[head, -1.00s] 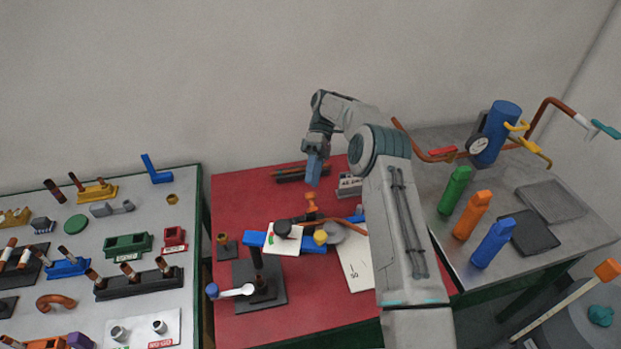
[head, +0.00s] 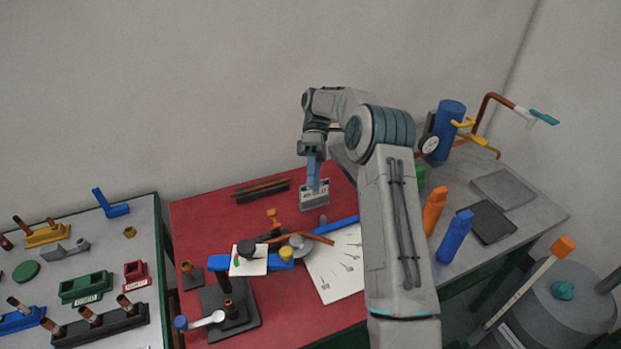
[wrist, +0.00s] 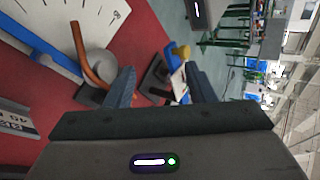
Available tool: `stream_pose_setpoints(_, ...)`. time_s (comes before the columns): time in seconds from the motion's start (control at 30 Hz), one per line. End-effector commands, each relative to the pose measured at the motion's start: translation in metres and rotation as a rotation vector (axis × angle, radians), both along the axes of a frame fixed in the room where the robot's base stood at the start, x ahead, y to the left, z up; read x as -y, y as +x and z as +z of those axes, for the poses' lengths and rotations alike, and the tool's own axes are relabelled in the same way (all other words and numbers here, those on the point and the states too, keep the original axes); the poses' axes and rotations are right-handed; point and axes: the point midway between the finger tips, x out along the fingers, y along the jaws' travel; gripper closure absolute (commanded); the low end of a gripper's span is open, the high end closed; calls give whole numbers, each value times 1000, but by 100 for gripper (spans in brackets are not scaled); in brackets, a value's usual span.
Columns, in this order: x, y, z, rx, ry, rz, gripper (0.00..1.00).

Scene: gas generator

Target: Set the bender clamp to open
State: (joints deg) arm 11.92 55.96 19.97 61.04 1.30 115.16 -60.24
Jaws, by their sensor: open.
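The tube bender stands on the red table (head: 205,226) in the head view. It has a grey round former (head: 300,246), a blue lever (head: 343,222) and a bent copper tube (head: 318,238). Whether the clamp is open or shut cannot be told. My gripper (head: 314,185) is open and empty, pointing down behind and right of the bender, near a grey labelled block (head: 313,200). In the wrist view, the copper tube (wrist: 88,55) and former (wrist: 98,66) lie left of my fingers (wrist: 160,88).
A white angle sheet (head: 337,268) lies beside the bender. A black rack (head: 262,189) is at the back. A post with a white gauge card (head: 248,261) stands front left. Orange (head: 434,211) and blue (head: 455,237) bottles stand on the right table.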

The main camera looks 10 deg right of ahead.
Motion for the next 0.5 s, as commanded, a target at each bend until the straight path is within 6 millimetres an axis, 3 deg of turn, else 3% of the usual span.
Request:
stream_pose_setpoints(0.03,0,0,0,0,0,0,59)
stream_pose_setpoints(0.17,-8,-2,-1,14,-47,-23,95)
stream_pose_setpoints(0.2,-13,-3,-2,25,-85,-43,100)
stream_pose_setpoints(0.37,-45,-13,-10,118,-330,-227,100)
stream_pose_setpoints(0.5,-66,-25,-15,227,-552,-493,100)
